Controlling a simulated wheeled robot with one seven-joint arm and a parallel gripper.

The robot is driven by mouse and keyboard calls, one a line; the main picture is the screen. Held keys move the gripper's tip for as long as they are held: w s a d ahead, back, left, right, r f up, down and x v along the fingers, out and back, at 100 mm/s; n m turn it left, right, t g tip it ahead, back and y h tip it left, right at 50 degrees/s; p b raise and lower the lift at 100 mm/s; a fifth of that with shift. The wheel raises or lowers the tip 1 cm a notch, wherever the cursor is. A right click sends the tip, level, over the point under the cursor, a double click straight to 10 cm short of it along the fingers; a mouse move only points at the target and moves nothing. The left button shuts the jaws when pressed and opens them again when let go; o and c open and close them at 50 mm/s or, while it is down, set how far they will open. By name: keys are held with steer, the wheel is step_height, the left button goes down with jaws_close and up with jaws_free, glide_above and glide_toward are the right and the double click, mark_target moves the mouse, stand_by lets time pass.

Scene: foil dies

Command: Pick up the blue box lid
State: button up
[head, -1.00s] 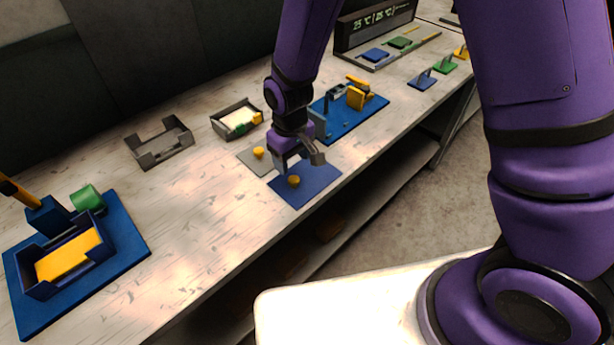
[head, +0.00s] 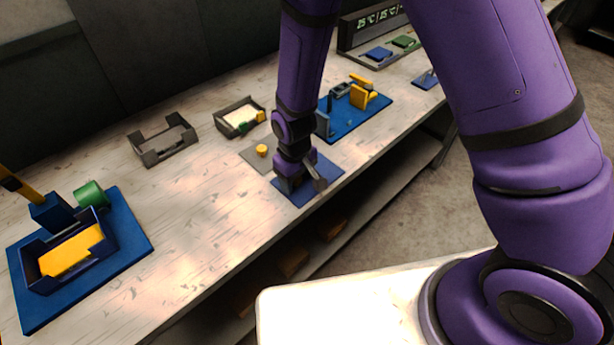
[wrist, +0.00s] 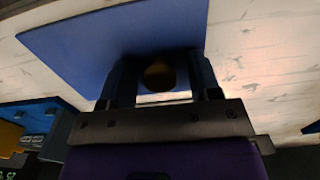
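The blue box lid (head: 328,172) is a flat blue plate lying on the bench near its front edge. Its round knob (wrist: 159,76) shows dark yellow in the wrist view; in the head view my gripper hides it. The plate also shows in the wrist view (wrist: 90,45). My gripper (head: 302,185) points down over the lid. In the wrist view its two fingers (wrist: 160,85) stand apart, one on each side of the knob. I see a gap at the knob's sides, and cannot tell how low the fingertips are.
A grey lid with a yellow knob (head: 262,150) lies just left of my gripper. A blue fixture (head: 376,103) with yellow parts stands behind right. Two grey trays (head: 163,140) (head: 238,117) stand behind left. A blue board (head: 130,240) with a box is far left.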

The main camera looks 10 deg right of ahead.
steer(key=c, duration=0.8)
steer(key=shift+c, duration=0.2)
steer(key=shift+r, duration=0.15)
